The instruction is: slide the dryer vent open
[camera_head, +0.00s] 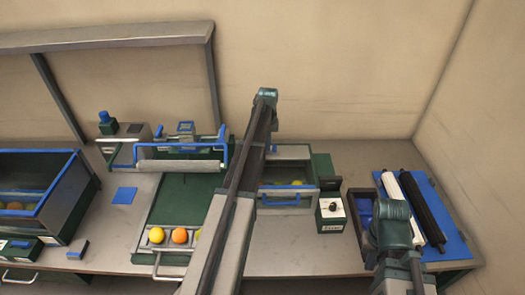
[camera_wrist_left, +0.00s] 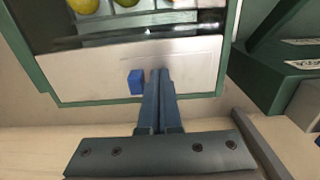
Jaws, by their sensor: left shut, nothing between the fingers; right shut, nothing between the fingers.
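The dryer (camera_head: 322,168) is a green and grey box with a clear front and a blue handle, right of centre in the head view. Fruit shows inside it. In the left wrist view a pale panel (camera_wrist_left: 95,78) in a green frame carries a small blue tab (camera_wrist_left: 136,82). Dark slats and yellow-green fruit show beyond the panel. My left gripper (camera_wrist_left: 160,73) is shut and empty, its tips just right of the blue tab; whether they touch it I cannot tell. In the head view my left arm hides that gripper. My right gripper is not visible.
A small box with a black knob (camera_head: 333,207) stands right of the dryer. A green tray (camera_head: 180,200) with a row of fruit lies to the left. A blue mat with white and black rollers (camera_head: 427,208) is at the right. A blue-rimmed bin (camera_head: 70,178) stands far left.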

